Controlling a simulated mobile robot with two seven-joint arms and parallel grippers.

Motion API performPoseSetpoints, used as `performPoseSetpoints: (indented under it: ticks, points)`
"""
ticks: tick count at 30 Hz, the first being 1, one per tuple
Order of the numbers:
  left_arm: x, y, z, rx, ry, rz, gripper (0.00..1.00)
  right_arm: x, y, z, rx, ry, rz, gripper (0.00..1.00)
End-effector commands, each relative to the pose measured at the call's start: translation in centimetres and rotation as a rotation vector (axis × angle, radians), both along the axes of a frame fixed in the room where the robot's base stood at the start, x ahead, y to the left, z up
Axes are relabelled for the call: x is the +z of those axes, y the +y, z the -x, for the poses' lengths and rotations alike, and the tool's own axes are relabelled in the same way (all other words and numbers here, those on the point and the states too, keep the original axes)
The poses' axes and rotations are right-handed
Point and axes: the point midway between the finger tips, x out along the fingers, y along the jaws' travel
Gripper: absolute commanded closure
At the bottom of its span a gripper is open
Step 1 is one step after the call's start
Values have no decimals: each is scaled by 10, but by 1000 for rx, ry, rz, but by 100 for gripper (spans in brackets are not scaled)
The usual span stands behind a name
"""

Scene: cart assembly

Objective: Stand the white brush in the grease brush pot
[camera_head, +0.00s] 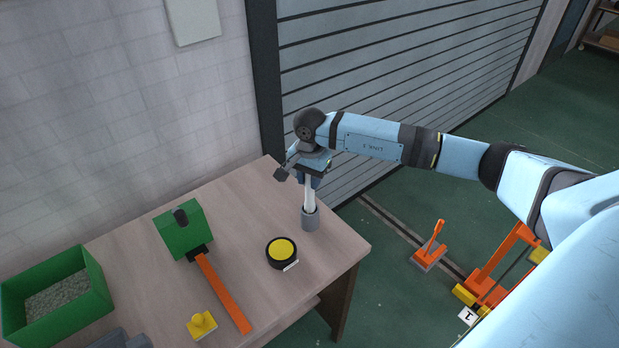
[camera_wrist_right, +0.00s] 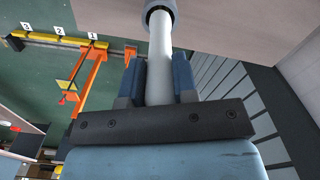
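The white brush (camera_head: 309,196) stands nearly upright with its lower end inside the grey grease brush pot (camera_head: 310,219), near the right end of the wooden table. My right gripper (camera_head: 313,180) is above the pot at the upper part of the brush. In the right wrist view the white brush (camera_wrist_right: 161,70) runs between the two blue fingers of the right gripper (camera_wrist_right: 160,82) into the round grey pot (camera_wrist_right: 158,8). The fingers lie close on both sides of the handle and look shut on it. My left gripper is not in view.
A black tin with a yellow top (camera_head: 282,252) stands left of the pot. A green block with an orange bar (camera_head: 222,290), a yellow knobbed piece (camera_head: 202,324) and a green bin (camera_head: 98,283) lie further left. The table (camera_head: 345,247) ends just right of the pot.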

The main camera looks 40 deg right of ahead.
Motion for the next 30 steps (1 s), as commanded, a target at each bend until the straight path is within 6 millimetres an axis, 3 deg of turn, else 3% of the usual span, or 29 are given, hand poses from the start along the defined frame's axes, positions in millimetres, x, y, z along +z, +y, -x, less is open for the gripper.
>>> performPoseSetpoints:
  ticks: [1,3,11,16,30]
  points:
    - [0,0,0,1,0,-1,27,0,0,0,0,0,0,61]
    - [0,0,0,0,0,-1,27,0,0,0,0,0,0,45]
    - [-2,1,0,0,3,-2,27,0,0,0,0,0,0,45]
    - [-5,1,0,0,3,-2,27,12,-1,0,0,-1,0,45]
    - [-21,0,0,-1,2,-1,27,111,-1,-1,1,-3,0,45]
